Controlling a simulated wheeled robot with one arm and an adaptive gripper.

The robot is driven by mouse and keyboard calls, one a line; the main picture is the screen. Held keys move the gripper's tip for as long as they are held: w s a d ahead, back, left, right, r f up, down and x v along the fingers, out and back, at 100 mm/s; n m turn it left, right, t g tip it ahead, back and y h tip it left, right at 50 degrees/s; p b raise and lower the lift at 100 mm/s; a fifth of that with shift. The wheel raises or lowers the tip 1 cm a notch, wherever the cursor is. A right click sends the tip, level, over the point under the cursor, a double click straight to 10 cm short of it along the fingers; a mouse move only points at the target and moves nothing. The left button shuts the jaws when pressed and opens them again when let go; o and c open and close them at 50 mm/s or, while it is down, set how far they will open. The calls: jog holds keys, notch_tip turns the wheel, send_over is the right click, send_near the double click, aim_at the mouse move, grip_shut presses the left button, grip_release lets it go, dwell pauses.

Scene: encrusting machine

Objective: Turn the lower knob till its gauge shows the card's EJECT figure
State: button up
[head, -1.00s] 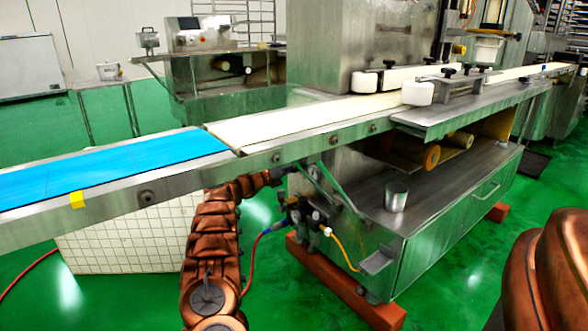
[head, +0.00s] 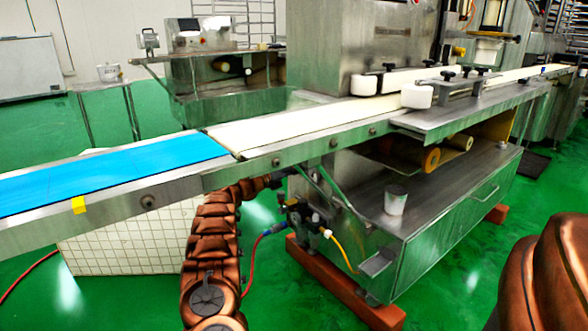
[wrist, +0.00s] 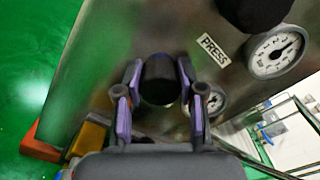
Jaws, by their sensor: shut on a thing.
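In the wrist view my gripper (wrist: 160,82) is shut on a black round knob (wrist: 160,77), with one purple-padded finger on each side of it. A small white gauge (wrist: 212,100) sits just right of this knob. It is partly covered by my right finger, and I cannot read its needle. No EJECT card shows in either view. In the head view my gripper is hidden beyond my copper-coloured arm, under the conveyor.
The conveyor with a blue belt (head: 110,172) runs above my arm. The steel machine (head: 440,210) stands on orange beams, with hoses and valves (head: 300,218) near my arm. A metal cup (head: 395,200) stands on its lower shelf. Green floor (head: 130,305) is open in front.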

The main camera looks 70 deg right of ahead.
jog(key=n+p, duration=0.1)
jog(key=p, duration=0.1)
jog(key=n+p, duration=0.1)
jog(key=p, duration=0.1)
jog(key=shift+r+n, duration=0.3)
jog(key=shift+r, duration=0.05)
jog(key=n+p, duration=0.1)
jog(key=p, duration=0.1)
jog(key=n+p, duration=0.3)
jog(key=n, duration=0.1)
jog(key=shift+f+p, duration=0.25)
jog(key=shift+p, duration=0.15)
jog(key=n+p, duration=0.2)
jog(key=n, duration=0.3)
jog(key=shift+f, duration=0.2)
jog(key=n+p, duration=0.1)
jog(key=n, duration=0.3)
jog(key=shift+n, duration=0.3)
jog(key=shift+f, duration=0.1)
jog(key=o, duration=1.1)
jog(key=shift+o, duration=0.2)
